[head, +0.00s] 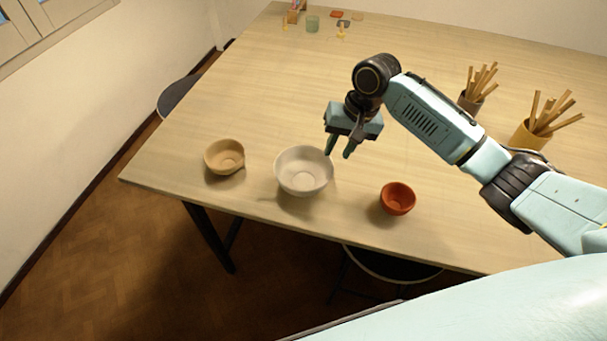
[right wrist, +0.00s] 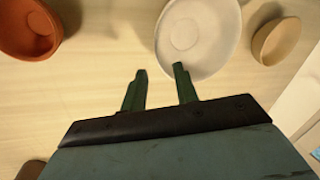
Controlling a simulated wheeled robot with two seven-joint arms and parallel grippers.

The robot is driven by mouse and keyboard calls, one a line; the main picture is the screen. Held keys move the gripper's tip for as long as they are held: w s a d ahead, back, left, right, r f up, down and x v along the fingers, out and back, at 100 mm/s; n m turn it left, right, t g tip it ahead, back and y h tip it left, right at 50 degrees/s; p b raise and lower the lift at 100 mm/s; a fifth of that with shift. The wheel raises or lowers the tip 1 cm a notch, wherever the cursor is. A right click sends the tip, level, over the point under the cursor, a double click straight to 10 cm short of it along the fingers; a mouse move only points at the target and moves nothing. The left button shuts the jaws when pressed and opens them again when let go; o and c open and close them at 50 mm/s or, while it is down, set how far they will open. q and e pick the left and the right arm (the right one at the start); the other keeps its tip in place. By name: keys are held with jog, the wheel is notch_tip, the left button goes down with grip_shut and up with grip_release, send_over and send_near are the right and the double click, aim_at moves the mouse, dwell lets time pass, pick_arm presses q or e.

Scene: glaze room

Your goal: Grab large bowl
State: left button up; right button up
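The large bowl (head: 304,172) is off-white and stands upright near the table's front edge, between a small tan bowl (head: 224,157) and a small red bowl (head: 397,199). In the right wrist view the large bowl (right wrist: 198,36) is at the top, just beyond the fingertips. My right gripper (head: 338,152) points down, above and just right of the large bowl's far rim. Its fingers are apart with nothing between them; they also show in the right wrist view (right wrist: 159,72). I cannot tell whether a finger touches the rim. My left gripper is out of view.
The wooden table (head: 260,90) is clear behind the bowls. A dark cup of sticks (head: 470,103) and a yellow cup of sticks (head: 529,137) stand to the right. A green glass (head: 312,24) and small items are at the far end. A stool (head: 395,266) is by the front edge.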

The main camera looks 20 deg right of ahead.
aim_at(331, 164)
jog(key=shift+x, duration=3.2)
jog(key=shift+s, duration=0.1)
jog(key=shift+c, duration=0.4)
grip_shut()
jog(key=shift+r, duration=0.1)
